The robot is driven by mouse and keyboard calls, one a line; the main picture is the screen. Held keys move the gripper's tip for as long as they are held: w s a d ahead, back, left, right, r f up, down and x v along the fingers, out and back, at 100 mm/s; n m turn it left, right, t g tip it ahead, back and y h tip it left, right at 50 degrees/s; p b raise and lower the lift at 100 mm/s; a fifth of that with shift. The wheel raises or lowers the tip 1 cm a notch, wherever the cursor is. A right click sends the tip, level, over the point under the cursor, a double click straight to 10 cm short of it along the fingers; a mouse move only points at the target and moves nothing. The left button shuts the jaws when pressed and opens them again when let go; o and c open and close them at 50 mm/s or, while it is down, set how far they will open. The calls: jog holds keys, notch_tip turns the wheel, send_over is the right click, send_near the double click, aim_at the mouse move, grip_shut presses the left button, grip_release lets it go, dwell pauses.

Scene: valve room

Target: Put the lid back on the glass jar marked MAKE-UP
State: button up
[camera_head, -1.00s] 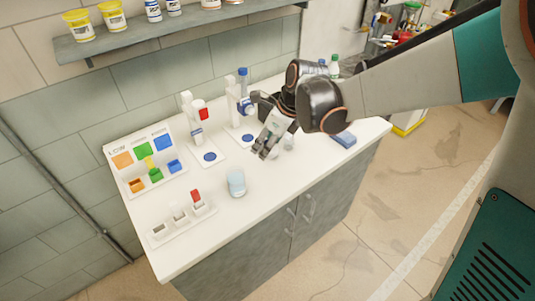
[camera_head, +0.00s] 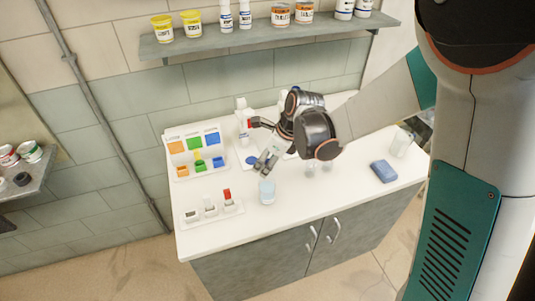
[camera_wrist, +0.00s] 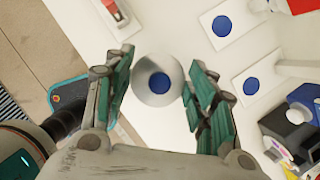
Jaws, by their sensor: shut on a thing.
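My gripper (camera_head: 265,162) is over the white counter, pointing down, its fingers closed around a small pale round piece. In the wrist view, this piece between my fingers (camera_wrist: 160,90) is whitish with a dark blue round centre (camera_wrist: 159,82); it looks like the lid, seen from above. A glass jar with pale blue contents (camera_head: 267,192) stands upright on the counter, just in front of and below my gripper in the head view. No lid shows on it. Its marking is too small to read, so I cannot tell that it is MAKE-UP.
A small rack with a red block (camera_head: 227,194) stands left of the jar. Behind it is a board with coloured squares and bins (camera_head: 198,150).

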jog(key=shift+f+b, duration=1.3)
jog(key=shift+f, duration=0.9)
jog(key=shift+f+b, duration=0.9)
jog(key=shift+f, duration=0.1)
jog(key=shift+f+b, duration=0.1)
jog(key=shift+b, duration=0.65)
dwell(0.5)
jog(key=o, duration=0.9)
jog(key=o, duration=0.5)
